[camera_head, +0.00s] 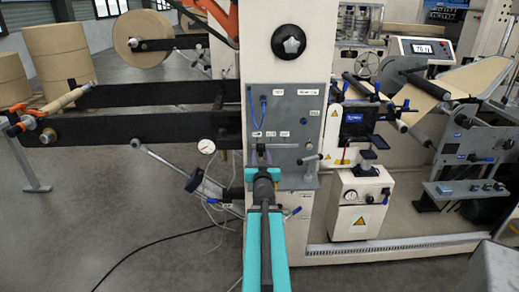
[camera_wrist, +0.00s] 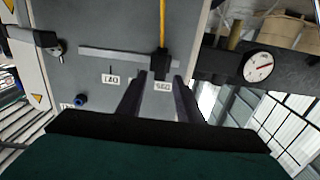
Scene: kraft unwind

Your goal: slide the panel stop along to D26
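The grey panel (camera_head: 292,112) is on the front of the white machine column, with small white labels on it. In the wrist view, a pale horizontal rail (camera_wrist: 110,54) crosses the panel (camera_wrist: 90,30). A dark block, which looks like the panel stop (camera_wrist: 161,64), sits at the rail's right part, below a yellow strip (camera_wrist: 163,25). Two inverted labels, one left (camera_wrist: 110,79) and one right (camera_wrist: 162,86), are too small to read surely. My gripper (camera_wrist: 160,77) has its fingers apart, pointing at the panel around the dark block's position; contact cannot be told. It also shows in the head view (camera_head: 262,157).
A dial gauge (camera_wrist: 257,66) is right of the panel in the wrist view. A blue knob (camera_wrist: 82,98) and a black-handled latch (camera_wrist: 48,44) are on the left. In the head view, a lever (camera_head: 311,158) sticks out at the panel's lower right, and black beams (camera_head: 150,130) extend left.

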